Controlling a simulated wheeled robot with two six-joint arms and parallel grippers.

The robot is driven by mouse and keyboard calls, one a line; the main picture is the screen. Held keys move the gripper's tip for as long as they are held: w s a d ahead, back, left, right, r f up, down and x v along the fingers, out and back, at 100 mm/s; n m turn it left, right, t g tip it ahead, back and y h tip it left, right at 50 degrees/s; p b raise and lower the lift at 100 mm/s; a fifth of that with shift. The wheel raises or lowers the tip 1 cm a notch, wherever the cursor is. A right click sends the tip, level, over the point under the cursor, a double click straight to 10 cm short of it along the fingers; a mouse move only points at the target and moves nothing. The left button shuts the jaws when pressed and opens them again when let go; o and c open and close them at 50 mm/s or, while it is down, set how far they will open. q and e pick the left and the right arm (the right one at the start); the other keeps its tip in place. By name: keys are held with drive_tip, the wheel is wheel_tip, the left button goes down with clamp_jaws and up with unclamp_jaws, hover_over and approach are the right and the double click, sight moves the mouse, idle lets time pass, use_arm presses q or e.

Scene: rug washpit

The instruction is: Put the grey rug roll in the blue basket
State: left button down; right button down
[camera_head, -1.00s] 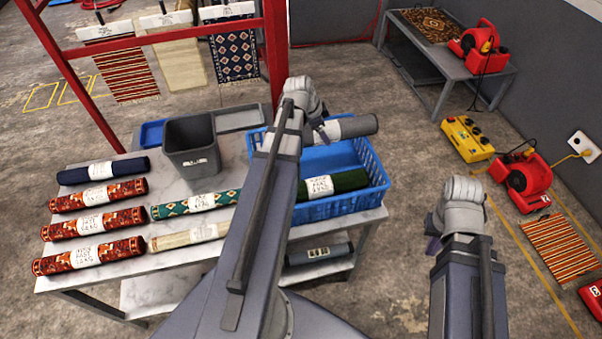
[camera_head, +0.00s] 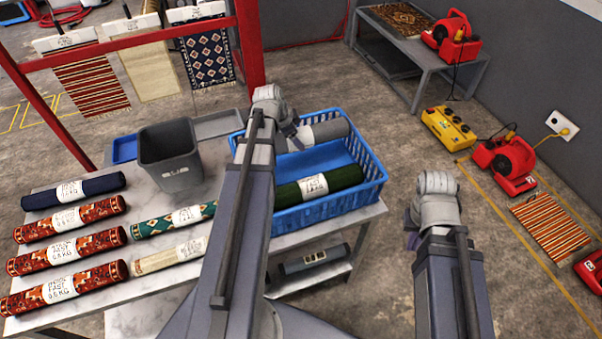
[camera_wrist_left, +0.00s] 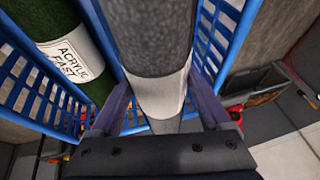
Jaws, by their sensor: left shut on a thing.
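The grey rug roll (camera_head: 328,131) is at the back part of the blue basket (camera_head: 372,160), lying roughly along its far wall. My left gripper (camera_head: 296,139) is shut on it. In the left wrist view, the grey roll (camera_wrist_left: 155,38) with its pale label band runs between the two fingers (camera_wrist_left: 160,108), with blue basket walls on both sides. I cannot tell whether the roll touches the basket floor. A dark green roll (camera_head: 318,186) with a white label lies in the front of the basket. My right gripper (camera_head: 411,232) hangs right of the table; its fingers are mostly hidden.
The table (camera_head: 130,315) carries several patterned rolls on the left, a navy roll (camera_head: 73,191) and a grey bin (camera_head: 169,158). A red rack (camera_head: 135,42) stands behind. Red blowers (camera_head: 503,162) and a yellow box (camera_head: 448,126) are on the floor at right.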

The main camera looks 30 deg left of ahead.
sight(285, 143)
use_arm(q)
drive_tip(key=shift+f+b, duration=4.75)
drive_tip(key=shift+f, duration=0.2)
drive_tip(key=shift+f, duration=0.15)
unclamp_jaws()
drive_tip(key=p+v, duration=1.1)
drive_tip(key=v, duration=0.1)
drive_tip(key=shift+r, duration=0.2)
